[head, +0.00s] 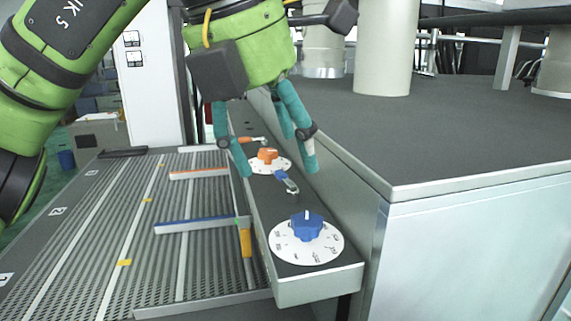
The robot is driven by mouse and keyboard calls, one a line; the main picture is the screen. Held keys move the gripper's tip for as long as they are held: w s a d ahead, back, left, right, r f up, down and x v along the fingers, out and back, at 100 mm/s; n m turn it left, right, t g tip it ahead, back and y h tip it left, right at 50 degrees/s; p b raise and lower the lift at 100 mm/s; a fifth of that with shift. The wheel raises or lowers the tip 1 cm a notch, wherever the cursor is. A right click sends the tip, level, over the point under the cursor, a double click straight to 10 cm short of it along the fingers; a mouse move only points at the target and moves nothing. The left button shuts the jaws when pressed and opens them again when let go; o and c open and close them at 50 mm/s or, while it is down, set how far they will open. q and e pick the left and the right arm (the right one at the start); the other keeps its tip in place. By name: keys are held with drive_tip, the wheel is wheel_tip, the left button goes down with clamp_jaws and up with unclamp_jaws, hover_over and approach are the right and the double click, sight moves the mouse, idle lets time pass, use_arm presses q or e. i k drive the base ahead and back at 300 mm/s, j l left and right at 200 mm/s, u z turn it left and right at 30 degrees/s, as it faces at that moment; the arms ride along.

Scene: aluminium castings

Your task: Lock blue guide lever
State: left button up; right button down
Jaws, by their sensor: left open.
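The blue guide lever (281,176) is a small lever with a blue handle and a grey metal end. It sits on the narrow control ledge (318,286), between the orange dial and the blue dial. My left gripper (276,166), with teal fingers, points down over the ledge. Its fingers are spread, with the lever showing between and just below the tips. I see nothing held in it, and I cannot tell whether a finger touches the lever. My right gripper is out of view.
A blue knob (307,226) on a white dial stands at the ledge's near end. An orange knob (267,155) and an orange lever (252,139) are farther back. A ribbed conveyor bed (95,250) with blue and orange guide rails lies left. A grey-topped cabinet (440,150) rises right.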

sight(293, 193)
drive_tip(key=k, duration=1.5)
